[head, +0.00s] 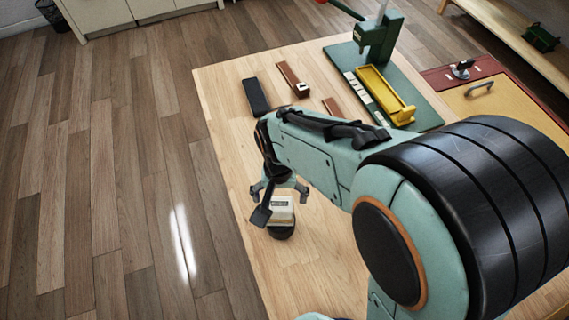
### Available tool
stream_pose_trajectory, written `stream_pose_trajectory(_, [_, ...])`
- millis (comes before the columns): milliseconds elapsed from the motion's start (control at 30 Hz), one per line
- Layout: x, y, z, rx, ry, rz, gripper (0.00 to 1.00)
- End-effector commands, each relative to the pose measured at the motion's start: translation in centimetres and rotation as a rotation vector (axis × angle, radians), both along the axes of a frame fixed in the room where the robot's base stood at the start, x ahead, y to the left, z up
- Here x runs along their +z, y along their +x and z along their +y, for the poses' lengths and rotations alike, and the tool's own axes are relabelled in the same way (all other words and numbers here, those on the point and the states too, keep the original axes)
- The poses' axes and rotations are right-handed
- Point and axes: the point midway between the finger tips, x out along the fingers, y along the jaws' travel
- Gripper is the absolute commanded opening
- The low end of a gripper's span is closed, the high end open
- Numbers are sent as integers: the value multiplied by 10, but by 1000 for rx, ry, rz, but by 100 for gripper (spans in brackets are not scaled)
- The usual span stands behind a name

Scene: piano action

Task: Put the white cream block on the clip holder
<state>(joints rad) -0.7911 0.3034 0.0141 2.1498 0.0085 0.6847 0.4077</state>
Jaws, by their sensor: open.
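A white-cream block (281,212) with a small dark label stands near the table's left edge, seemingly on a dark round base (281,233). My gripper (281,195) is open at the block's upper end, with its fingers spread to either side. I cannot tell whether they touch it. My arm hides part of the table to the right. I cannot tell for sure which thing is the clip holder; a yellow tray-like holder (380,88) with a raised yellow end lies on a green board (420,100) at the back right.
On the wooden table (225,90) lie a black block (256,96), a brown piece with a white end (291,76) and another brown piece (333,107). A green stand (379,37) rises behind the yellow holder. The table's left area and front left are clear.

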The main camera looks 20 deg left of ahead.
Motion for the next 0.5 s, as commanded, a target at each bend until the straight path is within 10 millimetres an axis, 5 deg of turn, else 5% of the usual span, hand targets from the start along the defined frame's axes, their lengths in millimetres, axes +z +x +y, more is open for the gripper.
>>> stream_pose_trajectory(200, [48, 0, 0, -1, 4, -4, 82])
stream_pose_trajectory(500, [71, 1, -6, -9, 1, -1, 82])
